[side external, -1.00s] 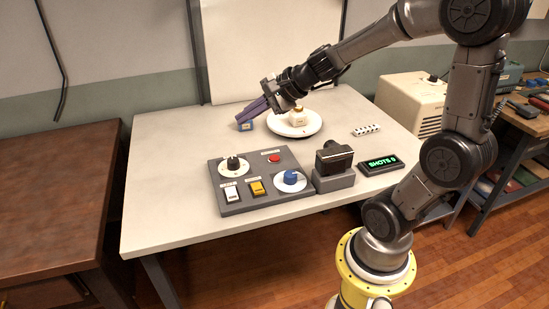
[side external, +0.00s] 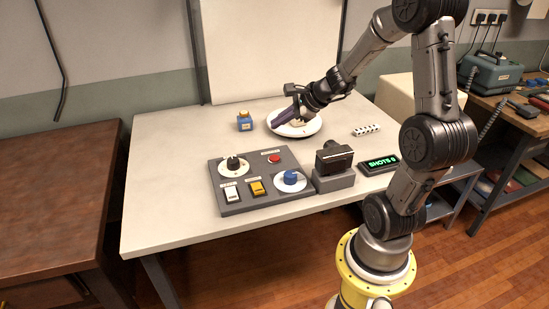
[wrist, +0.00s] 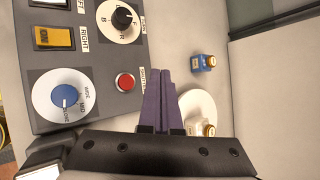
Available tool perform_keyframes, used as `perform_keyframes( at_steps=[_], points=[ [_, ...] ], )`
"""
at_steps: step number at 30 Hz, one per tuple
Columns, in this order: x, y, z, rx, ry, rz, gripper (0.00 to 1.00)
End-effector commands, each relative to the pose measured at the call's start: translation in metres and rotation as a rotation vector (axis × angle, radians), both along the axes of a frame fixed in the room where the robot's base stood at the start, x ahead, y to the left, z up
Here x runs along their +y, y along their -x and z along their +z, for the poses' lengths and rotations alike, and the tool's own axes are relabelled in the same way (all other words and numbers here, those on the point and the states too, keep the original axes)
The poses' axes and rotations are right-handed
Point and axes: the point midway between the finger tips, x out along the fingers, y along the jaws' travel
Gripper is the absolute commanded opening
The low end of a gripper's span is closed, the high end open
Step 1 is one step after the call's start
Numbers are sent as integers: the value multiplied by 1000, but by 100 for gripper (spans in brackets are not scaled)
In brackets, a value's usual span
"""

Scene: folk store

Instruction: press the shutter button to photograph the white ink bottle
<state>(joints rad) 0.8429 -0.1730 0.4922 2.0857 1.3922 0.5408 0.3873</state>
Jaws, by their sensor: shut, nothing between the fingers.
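The red shutter button (side external: 274,159) sits at the back right of the grey control panel (side external: 238,203); it also shows in the wrist view (wrist: 125,82), left of my fingers. The white ink bottle (wrist: 197,128) with a gold cap stands on the round white plate (wrist: 189,99). In the side view my gripper mostly hides the bottle. My gripper (side external: 274,126) is shut and empty, its purple fingers pointing down-left over the plate's left side. In the wrist view its fingertips (wrist: 160,75) lie between the button and the blue ink bottle (wrist: 203,63). The black camera (side external: 334,158) stands on a grey base.
The panel holds a black knob (side external: 233,163), a blue dial (side external: 291,176), a white switch (side external: 231,194) and a yellow switch (side external: 257,188). A display (side external: 382,163) reads "SHOTS 0". A white perforated block (side external: 367,130) lies right of the plate. The table's front left is clear.

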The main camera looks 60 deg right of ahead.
Motion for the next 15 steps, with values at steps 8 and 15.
perform_keyframes(
  at_steps=[8, 15],
  points=[
    [1, 1, -30, 3, -3, -2, 0],
    [0, 0, -61, 2, -1, 0, 0]
  ],
)
